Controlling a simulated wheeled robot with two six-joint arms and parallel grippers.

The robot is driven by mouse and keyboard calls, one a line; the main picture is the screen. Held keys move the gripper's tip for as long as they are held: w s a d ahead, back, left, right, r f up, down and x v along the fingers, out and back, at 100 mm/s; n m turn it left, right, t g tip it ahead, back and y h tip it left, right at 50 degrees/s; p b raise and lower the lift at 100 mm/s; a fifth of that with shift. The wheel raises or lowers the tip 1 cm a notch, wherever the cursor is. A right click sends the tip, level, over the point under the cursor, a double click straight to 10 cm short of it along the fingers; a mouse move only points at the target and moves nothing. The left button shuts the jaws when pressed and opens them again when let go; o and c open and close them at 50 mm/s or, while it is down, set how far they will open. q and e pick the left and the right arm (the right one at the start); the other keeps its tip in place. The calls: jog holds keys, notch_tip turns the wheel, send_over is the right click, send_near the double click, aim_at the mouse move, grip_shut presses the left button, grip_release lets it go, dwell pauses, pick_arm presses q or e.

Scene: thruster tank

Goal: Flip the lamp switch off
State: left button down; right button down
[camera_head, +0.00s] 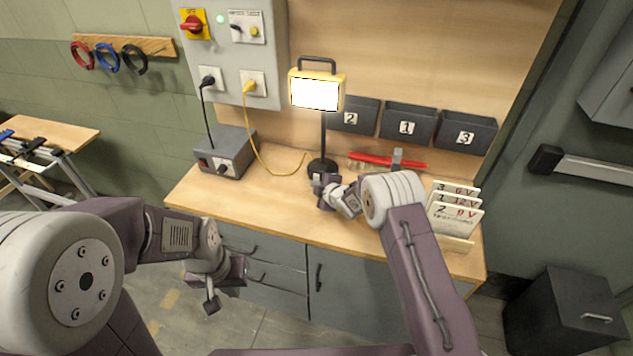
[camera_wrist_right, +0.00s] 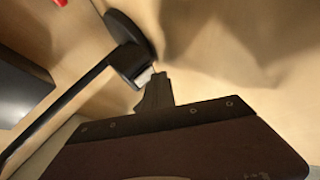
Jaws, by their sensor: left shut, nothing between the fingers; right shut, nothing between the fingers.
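The lamp (camera_head: 316,92) has a yellow frame, a black handle and a bright white lit panel. It stands on a thin black pole with a round black base (camera_head: 322,166) on the workbench. In the right wrist view the pole and base (camera_wrist_right: 128,28) run to a dark block with a small pale piece (camera_wrist_right: 144,78), possibly the switch. My right gripper (camera_head: 322,186) is shut and empty just in front of the base. In its wrist view its fingertips (camera_wrist_right: 157,80) are right beside the pale piece; contact cannot be told. My left gripper (camera_head: 212,303) is shut and empty, low in front of the bench.
Numbered bins (camera_head: 408,122) hang behind. Labelled cards (camera_head: 455,210) stand at right. The bench's front left is clear.

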dwell(0.4)
jog(key=shift+s+a+r, duration=0.1)
jog(key=shift+s+a, duration=0.1)
jog(key=shift+s, duration=0.45)
jog(key=shift+s+a+r, duration=0.1)
jog(key=shift+s+a, duration=0.15)
jog(key=shift+s, duration=0.55)
jog(key=shift+s+a+r, duration=0.15)
jog(key=shift+s+a, duration=0.1)
jog(key=shift+s, duration=0.55)
jog(key=shift+s+a+r, duration=0.1)
jog(key=shift+s+a, duration=0.15)
jog(key=shift+s, duration=0.55)
